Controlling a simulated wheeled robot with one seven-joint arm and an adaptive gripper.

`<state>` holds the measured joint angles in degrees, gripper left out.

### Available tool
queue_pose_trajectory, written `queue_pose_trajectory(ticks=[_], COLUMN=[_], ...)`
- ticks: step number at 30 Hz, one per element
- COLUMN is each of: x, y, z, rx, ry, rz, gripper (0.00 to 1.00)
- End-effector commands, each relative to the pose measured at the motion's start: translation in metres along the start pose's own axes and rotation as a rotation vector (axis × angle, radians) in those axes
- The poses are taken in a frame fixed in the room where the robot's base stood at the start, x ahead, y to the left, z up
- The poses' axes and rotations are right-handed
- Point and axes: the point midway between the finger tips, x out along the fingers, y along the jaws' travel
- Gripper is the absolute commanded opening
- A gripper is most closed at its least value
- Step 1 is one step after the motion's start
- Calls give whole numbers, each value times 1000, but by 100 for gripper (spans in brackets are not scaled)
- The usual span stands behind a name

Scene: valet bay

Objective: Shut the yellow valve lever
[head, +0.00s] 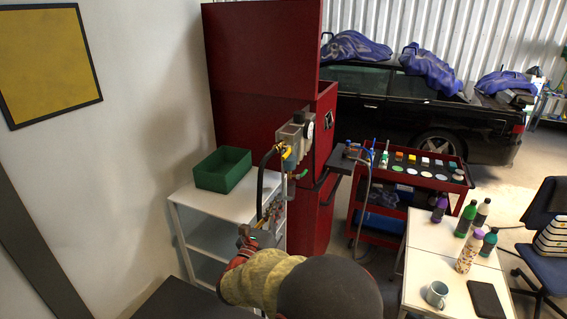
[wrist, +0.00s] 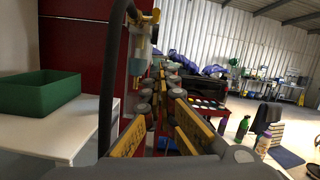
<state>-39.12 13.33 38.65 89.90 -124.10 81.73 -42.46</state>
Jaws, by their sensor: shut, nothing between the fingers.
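A grey valve unit (head: 293,133) with a round gauge is mounted at the red cabinet's edge. A small yellow lever (head: 287,153) shows at its lower front, beside a black hose. In the wrist view a yellow piece (wrist: 156,16), apparently the lever, stands at the top beside the grey unit, partly cut off by the frame edge. My gripper (head: 275,203) is below the valve unit, pointing up toward it. In the wrist view my gripper (wrist: 160,82) is shut and empty, its fingertips just below the valve parts. I cannot tell whether it touches the lever.
The black hose (wrist: 113,75) hangs close left of my fingers. A green box (head: 223,169) sits on a white shelf unit (head: 192,198). A red cart (head: 419,166) with paint pots and a white table (head: 425,240) with bottles stand to the right.

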Motion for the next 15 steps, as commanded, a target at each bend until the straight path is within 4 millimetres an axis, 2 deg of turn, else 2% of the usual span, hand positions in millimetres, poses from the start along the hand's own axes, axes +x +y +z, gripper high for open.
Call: queue_pose_trajectory(ticks=[3,11,15], x=[-3,-2,6], y=[8,7,7], z=[1,1,1], rx=[-13,-11,-10], ry=[-14,-13,-13], rz=[18,17,15], gripper=[0,0,0])
